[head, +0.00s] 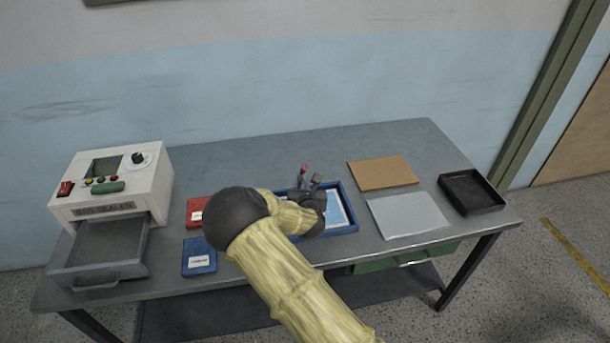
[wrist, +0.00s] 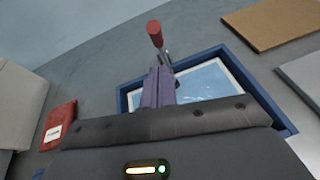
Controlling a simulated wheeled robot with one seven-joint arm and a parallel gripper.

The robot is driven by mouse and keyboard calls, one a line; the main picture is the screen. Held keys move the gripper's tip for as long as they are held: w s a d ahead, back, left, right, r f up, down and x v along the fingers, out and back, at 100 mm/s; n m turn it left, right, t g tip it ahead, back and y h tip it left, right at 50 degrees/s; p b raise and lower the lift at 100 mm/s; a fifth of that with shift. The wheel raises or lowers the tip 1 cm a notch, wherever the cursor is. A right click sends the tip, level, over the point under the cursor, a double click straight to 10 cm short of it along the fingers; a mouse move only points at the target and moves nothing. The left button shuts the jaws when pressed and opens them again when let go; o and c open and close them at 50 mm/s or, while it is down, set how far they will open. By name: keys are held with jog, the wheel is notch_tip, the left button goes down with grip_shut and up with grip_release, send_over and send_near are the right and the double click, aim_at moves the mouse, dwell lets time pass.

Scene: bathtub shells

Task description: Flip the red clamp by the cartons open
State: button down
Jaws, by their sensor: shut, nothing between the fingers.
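The clamp's red handle (head: 304,170) stands up at the back edge of a blue-framed tray (head: 352,205) in the head view. In the wrist view the red grip (wrist: 155,33) sits on a grey metal lever, just beyond my fingertips. My gripper (head: 314,183) is over the tray, close to the handle. In the wrist view my purplish fingers (wrist: 159,72) are together with nothing between them. I cannot tell whether they touch the lever. The clamp's base is hidden behind the fingers and wrist.
A red packet (head: 195,211) and a blue packet (head: 199,257) lie left of the tray, near a white bag sealer (head: 115,185) with its drawer out. A brown sheet (head: 382,173), a pale sheet (head: 408,215) and a black tray (head: 470,192) lie to the right. The back of the table is clear.

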aim_at(304, 171)
jog(key=shift+w+a+r+p, duration=0.1)
jog(key=shift+w+r+p, duration=0.3)
jog(key=shift+w, duration=0.55)
jog(key=shift+w+a+r+p, duration=0.1)
jog(key=shift+w+r+p, duration=0.25)
jog(key=shift+w, duration=0.55)
jog(key=shift+d, duration=0.1)
